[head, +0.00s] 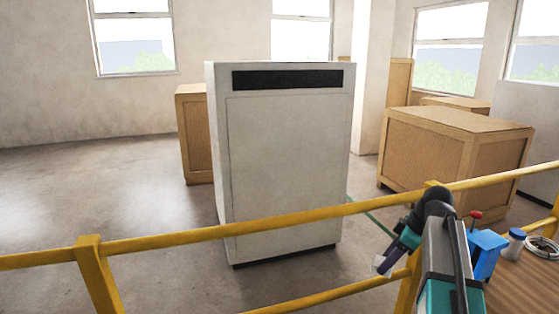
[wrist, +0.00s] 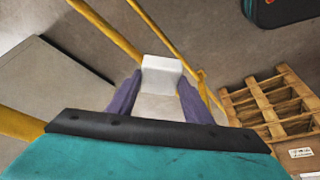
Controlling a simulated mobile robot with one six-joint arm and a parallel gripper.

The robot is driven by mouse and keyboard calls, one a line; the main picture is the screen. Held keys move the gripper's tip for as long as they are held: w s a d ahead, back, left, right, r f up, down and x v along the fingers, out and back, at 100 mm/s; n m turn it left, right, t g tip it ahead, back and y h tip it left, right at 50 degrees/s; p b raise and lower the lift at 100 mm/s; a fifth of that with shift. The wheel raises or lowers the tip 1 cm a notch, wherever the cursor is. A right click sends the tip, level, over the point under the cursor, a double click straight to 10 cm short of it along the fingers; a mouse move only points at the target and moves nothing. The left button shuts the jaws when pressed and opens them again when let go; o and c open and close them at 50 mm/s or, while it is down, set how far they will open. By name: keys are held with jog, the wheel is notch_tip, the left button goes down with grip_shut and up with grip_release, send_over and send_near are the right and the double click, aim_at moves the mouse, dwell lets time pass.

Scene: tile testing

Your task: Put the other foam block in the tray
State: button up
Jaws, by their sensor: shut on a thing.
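My gripper (head: 386,262) is at the lower right in the head view, by the yellow railing. In the wrist view its two purple fingers (wrist: 160,84) are shut on a white foam block (wrist: 162,66), one finger on each side. The block is held in the air with the floor far below it. In the head view only a small pale part of the block shows at the fingertips. No tray can be made out in either view, and no second foam block is seen.
A yellow railing (head: 225,230) crosses the front. Beyond it stand a large white cabinet (head: 285,150) and wooden crates (head: 440,155). A wooden bench top (head: 530,285) at right holds a blue object (head: 487,250), a jar (head: 515,243) and coiled cable (head: 543,248). A pallet (wrist: 270,100) lies below.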

jog(key=a+r+m+t+h, duration=0.1)
jog(key=a+r+m+h, duration=0.1)
jog(key=a+m, duration=0.4)
jog(key=w+a+r+m+t+h, duration=0.1)
jog(key=a+m, duration=0.4)
jog(key=a, duration=0.4)
jog(key=shift+w+a+r+m+h, duration=0.15)
jog(key=shift+a+r+m+h, duration=0.25)
jog(key=shift+f, duration=0.1)
jog(key=s+f, duration=0.5)
jog(key=f, duration=0.1)
jog(key=shift+s+f, duration=0.15)
jog(key=shift+f, duration=0.1)
dwell(0.6)
